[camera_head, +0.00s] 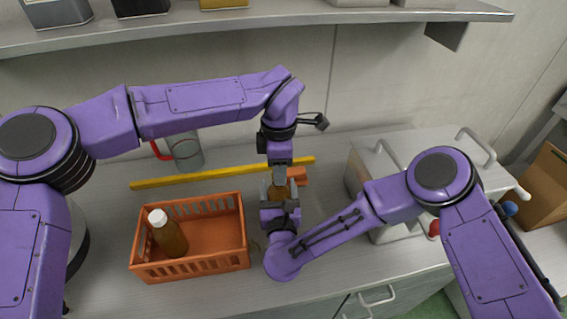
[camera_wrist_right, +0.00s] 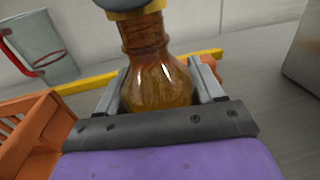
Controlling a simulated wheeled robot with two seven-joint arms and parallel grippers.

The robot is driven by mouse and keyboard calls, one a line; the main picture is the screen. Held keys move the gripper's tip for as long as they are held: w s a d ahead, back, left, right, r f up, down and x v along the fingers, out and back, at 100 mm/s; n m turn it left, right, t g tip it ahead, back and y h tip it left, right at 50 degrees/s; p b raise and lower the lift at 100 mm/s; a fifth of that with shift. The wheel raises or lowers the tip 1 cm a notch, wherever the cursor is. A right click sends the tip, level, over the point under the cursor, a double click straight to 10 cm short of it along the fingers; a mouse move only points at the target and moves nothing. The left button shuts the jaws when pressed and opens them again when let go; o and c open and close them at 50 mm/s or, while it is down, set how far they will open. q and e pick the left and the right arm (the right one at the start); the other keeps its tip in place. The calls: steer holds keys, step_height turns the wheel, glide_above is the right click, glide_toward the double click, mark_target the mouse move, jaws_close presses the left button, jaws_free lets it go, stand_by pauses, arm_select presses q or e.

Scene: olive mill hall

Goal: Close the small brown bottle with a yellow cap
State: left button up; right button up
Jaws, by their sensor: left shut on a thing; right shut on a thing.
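The small brown bottle (camera_head: 279,192) stands upright between my two grippers in the head view, mostly hidden by them. In the right wrist view the bottle (camera_wrist_right: 158,82) is clear brown glass with amber contents, and my right gripper (camera_wrist_right: 160,95) is shut around its body. The yellow cap (camera_wrist_right: 138,13) shows at the top of the neck, cut by the picture edge, with a grey part above it. My left gripper (camera_head: 279,176) points down over the bottle, shut on the cap. I cannot tell whether the cap is fully seated.
An orange crate (camera_head: 196,271) holding a white-capped brown bottle (camera_head: 168,235) stands at left. A yellow bar (camera_head: 205,175) lies behind, with a glass jug (camera_head: 187,152) beyond. A small orange block (camera_head: 298,175) sits beside the bottle. A metal box with handles (camera_head: 374,160) stands at right.

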arm_select(q)
steer(key=shift+f, duration=0.5)
stand_by(0.5)
steer(key=m, duration=0.4)
steer(key=shift+m, duration=0.4)
steer(key=m, duration=0.6)
steer(key=shift+a+f, duration=0.1)
steer(key=shift+a, duration=0.05)
steer(key=m, duration=0.5)
steer(key=shift+a, duration=0.1)
steer(key=m, duration=0.4)
steer(key=shift+w+a+m, duration=0.1)
steer(key=shift+w+m, duration=0.05)
steer(key=shift+m, duration=0.15)
